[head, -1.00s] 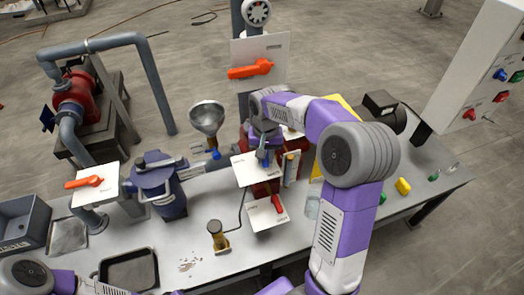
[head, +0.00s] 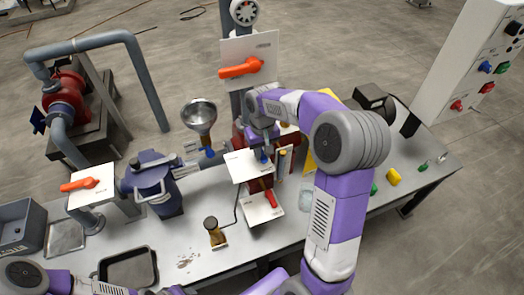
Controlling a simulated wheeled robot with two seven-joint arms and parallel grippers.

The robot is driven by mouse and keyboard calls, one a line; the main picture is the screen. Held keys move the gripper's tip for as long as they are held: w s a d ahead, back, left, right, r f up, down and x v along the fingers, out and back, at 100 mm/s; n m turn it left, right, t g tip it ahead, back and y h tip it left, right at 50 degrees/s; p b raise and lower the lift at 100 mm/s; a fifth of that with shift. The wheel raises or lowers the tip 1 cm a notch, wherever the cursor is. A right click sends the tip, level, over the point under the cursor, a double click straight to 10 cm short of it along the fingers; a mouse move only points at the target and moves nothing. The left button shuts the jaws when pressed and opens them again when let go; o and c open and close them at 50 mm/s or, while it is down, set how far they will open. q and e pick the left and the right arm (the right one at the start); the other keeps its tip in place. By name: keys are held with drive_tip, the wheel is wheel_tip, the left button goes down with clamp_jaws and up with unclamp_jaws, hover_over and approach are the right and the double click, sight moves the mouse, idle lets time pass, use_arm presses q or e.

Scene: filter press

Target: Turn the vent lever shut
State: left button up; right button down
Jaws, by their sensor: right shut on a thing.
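My right gripper (head: 263,150) points down over a small white plate (head: 238,168) at the middle of the bench in the head view. It is shut on a small blue lever (head: 264,157) at this plate, mostly hidden by the fingers. I cannot read the plate's label, so I cannot confirm that this is the vent lever. A red lever (head: 271,198) sits on a lower white plate just below, clear of the gripper. Other orange levers are on the tall back plate (head: 240,68) and on the left plate (head: 80,184). My left gripper is out of view.
A metal funnel (head: 199,113) and a blue vessel (head: 152,184) stand left of the gripper. A control cabinet (head: 470,65) stands at the right.

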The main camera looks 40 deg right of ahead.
drive_tip(key=c, duration=1)
unclamp_jaws()
drive_tip(key=shift+o, duration=0.2)
drive_tip(key=shift+r, duration=0.1)
wheel_tip(320, 180, up, 7)
drive_tip(key=shift+r+p, duration=0.2)
drive_tip(key=shift+p, duration=0.65)
